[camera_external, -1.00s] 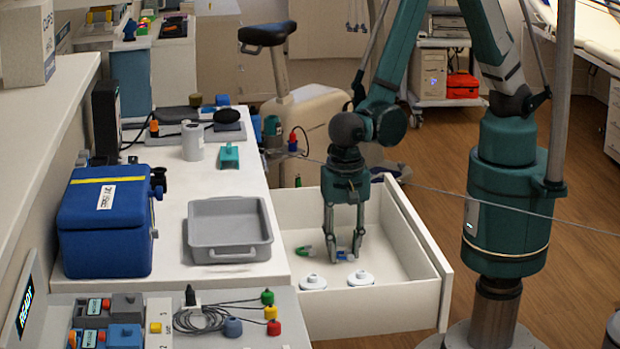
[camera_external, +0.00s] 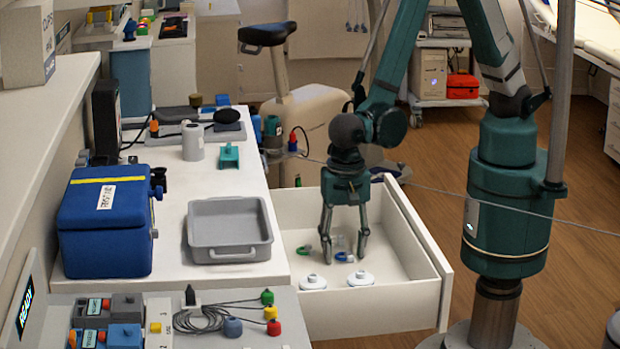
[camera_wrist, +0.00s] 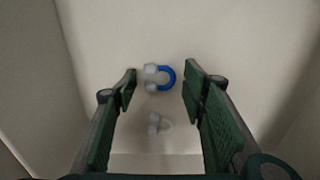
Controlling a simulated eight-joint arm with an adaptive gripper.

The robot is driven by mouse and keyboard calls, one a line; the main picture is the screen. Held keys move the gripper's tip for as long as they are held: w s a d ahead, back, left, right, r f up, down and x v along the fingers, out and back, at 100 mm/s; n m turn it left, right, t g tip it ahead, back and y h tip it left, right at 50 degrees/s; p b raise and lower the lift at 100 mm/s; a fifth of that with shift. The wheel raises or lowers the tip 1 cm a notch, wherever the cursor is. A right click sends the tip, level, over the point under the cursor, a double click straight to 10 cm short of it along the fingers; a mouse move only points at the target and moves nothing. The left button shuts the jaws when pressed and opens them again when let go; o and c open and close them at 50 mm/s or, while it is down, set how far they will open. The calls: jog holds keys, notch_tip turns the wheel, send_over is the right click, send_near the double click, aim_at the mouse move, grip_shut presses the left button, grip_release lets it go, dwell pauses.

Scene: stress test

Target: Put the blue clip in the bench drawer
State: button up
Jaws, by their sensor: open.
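The blue clip (camera_external: 343,257) lies on the floor of the open white bench drawer (camera_external: 410,300). In the wrist view the blue clip (camera_wrist: 168,77) is a small blue U shape with pale ends, lying between my two fingers but apart from both. My gripper (camera_external: 344,254) points down into the drawer, open and empty, with its green-padded fingers (camera_wrist: 160,80) spread on either side of the clip. I cannot tell the exact height of the fingertips above the drawer floor.
A green clip (camera_external: 304,250) lies left of my fingers in the drawer. A pale clip (camera_wrist: 158,123) lies near the blue one. Two white round items (camera_external: 313,283) (camera_external: 360,278) sit nearer the drawer's front side. A grey tray (camera_external: 229,205) stands on the bench.

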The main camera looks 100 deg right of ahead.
aim_at(344, 252)
jog(key=shift+r, duration=0.15)
notch_tip(344, 252, up, 12)
jog(key=p, duration=0.3)
dwell(0.4)
jog(key=shift+r, duration=0.1)
dwell(0.8)
jog(key=s+d+r+n+t, duration=0.3)
jog(key=d+r+n, duration=0.5)
jog(key=d+r, duration=0.75)
jog(key=s+d+r+n+t, duration=0.4)
jog(key=s+d+r+n, duration=0.4)
jog(key=d, duration=0.5)
jog(key=s+n, duration=0.2)
jog(key=s, duration=0.1)
jog(key=shift+d, duration=0.2)
